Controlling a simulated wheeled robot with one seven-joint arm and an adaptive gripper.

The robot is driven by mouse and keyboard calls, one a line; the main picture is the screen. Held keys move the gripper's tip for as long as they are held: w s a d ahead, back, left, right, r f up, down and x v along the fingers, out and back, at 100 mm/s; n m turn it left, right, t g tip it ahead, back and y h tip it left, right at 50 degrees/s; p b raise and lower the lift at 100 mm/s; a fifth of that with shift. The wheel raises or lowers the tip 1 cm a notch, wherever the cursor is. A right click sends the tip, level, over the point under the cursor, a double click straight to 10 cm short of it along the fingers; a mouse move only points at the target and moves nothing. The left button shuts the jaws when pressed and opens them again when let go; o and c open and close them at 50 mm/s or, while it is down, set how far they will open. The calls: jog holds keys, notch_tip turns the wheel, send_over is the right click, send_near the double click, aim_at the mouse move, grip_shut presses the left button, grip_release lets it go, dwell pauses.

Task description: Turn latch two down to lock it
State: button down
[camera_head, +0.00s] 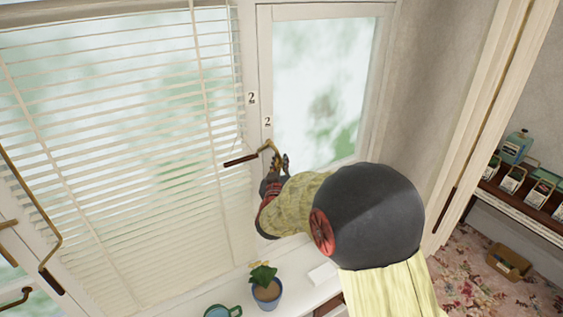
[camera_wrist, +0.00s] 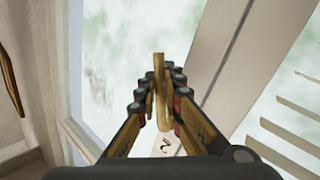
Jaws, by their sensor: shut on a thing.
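Latch two is a bent brass handle (camera_head: 268,147) with a dark brown grip that points left and slightly down, on the white window frame. Small "2" labels (camera_head: 267,121) sit above it, one on each side of the frame joint. My gripper (camera_head: 280,164) is at the right, brass end of the latch. In the wrist view, my gripper (camera_wrist: 159,98) has its fingers closed around an upright brass bar (camera_wrist: 159,70) of the latch. A "2" label (camera_wrist: 167,143) shows just below the fingers. The fingers hide part of the latch base.
White blinds (camera_head: 120,130) hang left of the latch. Another long brass handle (camera_head: 50,240) is at the far left. A potted plant (camera_head: 266,287) and a teal mug (camera_head: 222,311) stand on the white sill below. A shelf with boxes (camera_head: 513,180) is at the right.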

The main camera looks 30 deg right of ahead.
jog(key=shift+a+r+m+g+y+p, duration=0.1)
jog(key=shift+a+m+g+y+p, duration=0.35)
jog(key=shift+m+p, duration=0.2)
jog(key=shift+a+f+m+g+y+p, duration=0.3)
jog(key=shift+a+m+g+y+p, duration=0.2)
jog(key=shift+a+m, duration=0.35)
jog(key=shift+d, duration=0.15)
jog(key=c, duration=1.9)
grip_release()
jog(key=shift+s, duration=0.1)
